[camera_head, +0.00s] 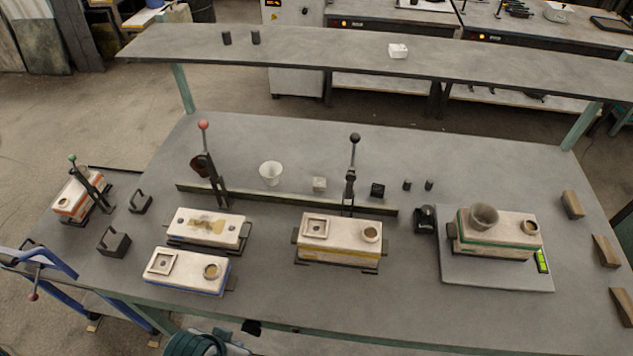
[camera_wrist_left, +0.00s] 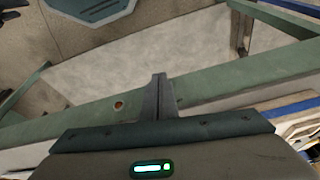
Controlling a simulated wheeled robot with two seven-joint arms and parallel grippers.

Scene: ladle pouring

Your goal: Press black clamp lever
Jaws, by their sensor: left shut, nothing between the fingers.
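The black-knobbed clamp lever (camera_head: 352,165) stands upright at the middle of the table, behind a white mould box (camera_head: 341,242) with a square opening and a round cup on top. The clamp is mounted on a long dark rail. My left gripper (camera_wrist_left: 159,82) shows in the left wrist view with its fingers together and nothing between them. Behind it are a green beam and the floor, and no lever is in that view. I cannot make out either gripper in the head view.
A red-knobbed clamp (camera_head: 206,160) stands left of the black one, and a green-knobbed clamp (camera_head: 90,185) is at the far left. A white cup (camera_head: 270,173) sits between the two middle clamps. A raised shelf (camera_head: 320,60) spans the back. Wooden wedges (camera_head: 606,251) lie at the right.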

